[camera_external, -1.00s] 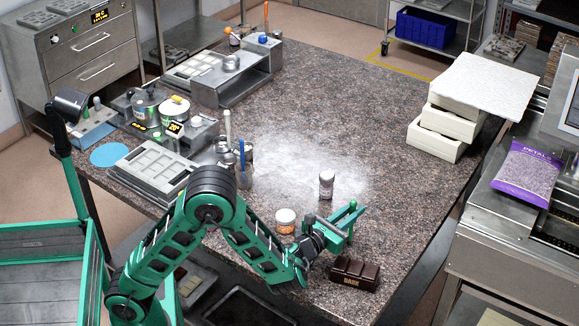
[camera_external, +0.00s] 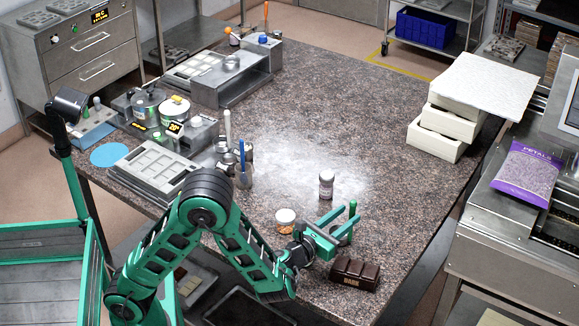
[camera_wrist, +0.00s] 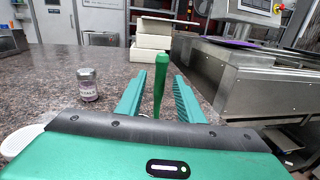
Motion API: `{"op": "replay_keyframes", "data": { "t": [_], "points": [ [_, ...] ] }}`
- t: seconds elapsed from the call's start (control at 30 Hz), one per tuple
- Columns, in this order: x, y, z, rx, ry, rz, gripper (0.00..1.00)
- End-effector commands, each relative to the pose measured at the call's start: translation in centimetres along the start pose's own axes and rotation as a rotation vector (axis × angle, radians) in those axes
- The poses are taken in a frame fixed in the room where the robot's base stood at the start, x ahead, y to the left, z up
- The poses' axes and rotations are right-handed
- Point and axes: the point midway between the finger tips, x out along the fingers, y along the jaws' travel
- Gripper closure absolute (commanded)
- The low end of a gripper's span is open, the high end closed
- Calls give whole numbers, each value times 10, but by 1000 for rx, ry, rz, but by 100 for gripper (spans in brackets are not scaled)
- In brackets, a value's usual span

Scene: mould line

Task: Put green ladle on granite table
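The green ladle (camera_external: 352,209) is near the front of the granite table (camera_external: 390,120), its green handle sticking up close to upright. In the wrist view the handle (camera_wrist: 161,78) stands between the two fingers, with a gap on both sides. My gripper (camera_external: 350,222) is open around the ladle, low over the table. The fingers also show spread apart in the wrist view (camera_wrist: 155,84). The lower end of the ladle is mostly hidden by the gripper, so I cannot clearly see its contact with the table.
A dark chocolate-bar-like block (camera_external: 354,273) lies just in front of my gripper. A jar with orange contents (camera_external: 285,222) stands left and a small shaker jar (camera_external: 326,185) behind. White stacked boxes (camera_external: 435,138) stand at the back right. The table's middle is clear.

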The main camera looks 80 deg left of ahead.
Motion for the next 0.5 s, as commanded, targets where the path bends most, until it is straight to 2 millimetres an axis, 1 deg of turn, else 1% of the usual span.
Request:
{"op": "replay_keyframes", "data": {
  "t": [0.03, 0.2, 0.33, 0.47, 0.5],
  "points": [
    [-12, -2, 0, 3, 1, -5, 66],
    [-46, -2, 0, 3, 0, -5, 66],
    [-66, -1, 0, 2, 0, -4, 66],
    [-79, -1, 0, 2, 0, -2, 66],
    [-81, 0, 0, 2, 0, -2, 62]
  ]
}}
